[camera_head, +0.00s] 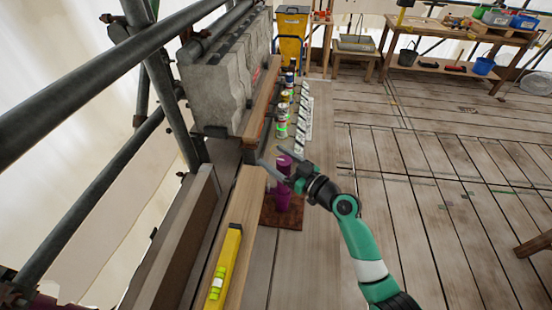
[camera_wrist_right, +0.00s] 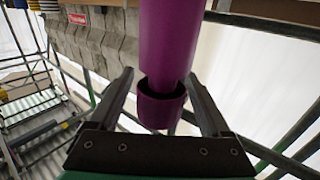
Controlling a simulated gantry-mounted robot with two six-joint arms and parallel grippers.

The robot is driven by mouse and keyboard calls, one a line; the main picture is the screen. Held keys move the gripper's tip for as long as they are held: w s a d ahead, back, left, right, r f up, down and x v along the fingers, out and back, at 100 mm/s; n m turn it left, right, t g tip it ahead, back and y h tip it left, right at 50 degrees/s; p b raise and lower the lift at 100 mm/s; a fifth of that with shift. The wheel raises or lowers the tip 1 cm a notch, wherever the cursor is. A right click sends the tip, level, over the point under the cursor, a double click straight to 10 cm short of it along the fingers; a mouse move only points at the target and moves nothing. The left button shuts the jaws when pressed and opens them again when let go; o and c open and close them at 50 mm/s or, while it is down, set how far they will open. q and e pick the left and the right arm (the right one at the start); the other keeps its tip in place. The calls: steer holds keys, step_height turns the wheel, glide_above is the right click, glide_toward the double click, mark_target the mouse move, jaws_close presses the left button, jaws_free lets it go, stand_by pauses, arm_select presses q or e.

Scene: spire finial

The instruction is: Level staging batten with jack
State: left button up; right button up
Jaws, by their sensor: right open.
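The wooden batten (camera_head: 245,198) runs along the left side of the walkway. A yellow spirit level (camera_head: 224,268) with a green vial lies along its near end. The purple jack (camera_head: 283,196) stands upright on a dark red-brown plate (camera_head: 292,217) beside the batten. My right gripper (camera_head: 271,157) is open at the jack's upper part, which it partly hides. In the right wrist view, the purple jack (camera_wrist_right: 168,45) stands between the two spread fingers, with a gap on each side. The vial's bubble is too small to read. My left gripper is out of view.
Grey stone blocks (camera_head: 218,92) stand beyond the batten, with several small cans (camera_head: 283,110) beside them. Scaffold tubes (camera_head: 95,65) cross the left side. A yellow bin (camera_head: 291,35) and a workbench (camera_head: 450,65) stand at the back. The plank floor on the right is mostly clear.

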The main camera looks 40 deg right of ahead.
jaws_close()
steer(key=h+p, duration=0.1)
steer(key=m+h+p, duration=0.1)
steer(key=p, duration=0.1)
steer(key=shift+d+r+m+h, duration=0.15)
steer(key=shift+r+m+h, duration=0.1)
steer(key=shift+m+h, duration=0.05)
steer(key=shift+d+f+m+h, duration=0.15)
steer(key=shift+f+m+h, duration=0.15)
steer(key=shift+h, duration=0.1)
jaws_free()
steer(key=s+a+p, duration=0.1)
steer(key=s, duration=1)
steer(key=shift+s, duration=0.3)
steer(key=shift+a, duration=0.1)
